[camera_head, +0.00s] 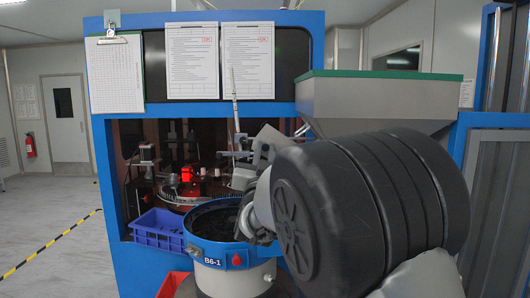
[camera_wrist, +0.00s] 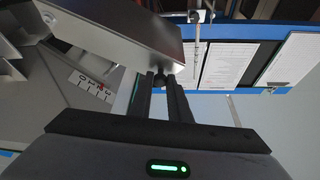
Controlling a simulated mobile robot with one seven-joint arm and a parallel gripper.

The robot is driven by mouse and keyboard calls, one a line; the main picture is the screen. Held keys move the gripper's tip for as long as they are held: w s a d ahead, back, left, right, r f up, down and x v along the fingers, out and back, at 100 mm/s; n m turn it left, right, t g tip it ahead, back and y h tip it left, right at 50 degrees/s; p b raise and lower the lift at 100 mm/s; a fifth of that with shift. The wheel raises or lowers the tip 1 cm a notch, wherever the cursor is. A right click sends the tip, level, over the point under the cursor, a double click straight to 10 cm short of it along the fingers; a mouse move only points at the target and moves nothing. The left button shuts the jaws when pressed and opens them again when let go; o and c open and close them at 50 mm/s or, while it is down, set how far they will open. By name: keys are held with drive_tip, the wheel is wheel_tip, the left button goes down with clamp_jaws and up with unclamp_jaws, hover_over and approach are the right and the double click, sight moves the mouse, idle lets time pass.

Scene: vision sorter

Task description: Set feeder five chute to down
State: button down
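No part carries a readable feeder five mark. In the wrist view my gripper (camera_wrist: 160,79) has two dark fingers a narrow gap apart. A small dark round knob (camera_wrist: 159,83) shows between their tips; I cannot tell if they grip it. A shiny metal box-shaped part (camera_wrist: 115,28) lies just beyond the tips. To the left is a grey panel with a white label strip (camera_wrist: 90,84) and a small red mark. In the head view my black arm link hides my fingertips, near a blue-rimmed bowl feeder (camera_head: 213,257) labelled B6-1.
A grey hopper (camera_head: 375,100) with a green rim stands behind my arm. A blue crate (camera_head: 158,229) and a red crate (camera_head: 172,285) are left of the bowl. The blue machine frame (camera_head: 125,190) surrounds the turntable. Paper sheets (camera_head: 192,60) hang above. Floor is clear at left.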

drive_tip(key=a+f+n+y+b, duration=0.1)
drive_tip(key=f+n+y+b, duration=0.2)
drive_tip(key=f+n+b, duration=0.3)
drive_tip(key=a+f+n+g+y+b, duration=0.1)
drive_tip(key=a+f+n+y+b, duration=0.1)
drive_tip(key=f+n+b, duration=0.4)
drive_tip(key=shift+a+f+y+b, duration=0.3)
drive_tip(key=shift+f+y+b, duration=0.35)
drive_tip(key=shift+b, duration=1.5)
drive_tip(key=c, duration=1.7)
unclamp_jaws()
drive_tip(key=shift+o, duration=0.2)
drive_tip(key=b+v, duration=0.1)
drive_tip(key=v, duration=1.6)
drive_tip(key=shift+s, duration=0.3)
